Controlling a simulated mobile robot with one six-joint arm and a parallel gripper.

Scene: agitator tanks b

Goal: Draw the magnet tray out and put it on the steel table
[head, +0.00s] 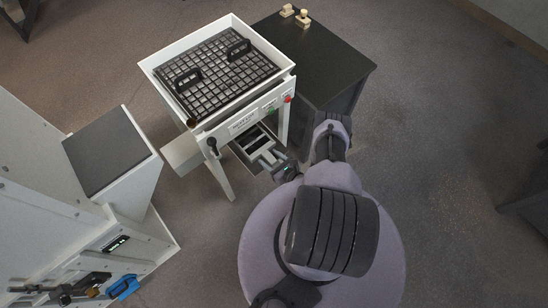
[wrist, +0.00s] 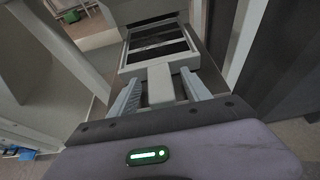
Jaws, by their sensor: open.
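The magnet tray (head: 257,143) is a pale frame with dark bars, sticking partly out of the slot under the white sifter-like machine (head: 243,122). In the wrist view the tray (wrist: 124,57) lies straight ahead, with its pale block-shaped handle (wrist: 160,82) towards me. My gripper (head: 270,161) is open at the tray's front. In the wrist view my gripper (wrist: 160,92) has one finger on each side of the handle, with gaps showing. A dark-topped table (head: 318,62), likely the steel table, stands right of the machine.
Two small pale knobbed objects (head: 303,17) stand at the table's far edge; the rest of its top is clear. The machine's white leg (head: 219,178) is left of the tray. A grey cabinet (head: 110,155) stands at left. Open floor lies to the right.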

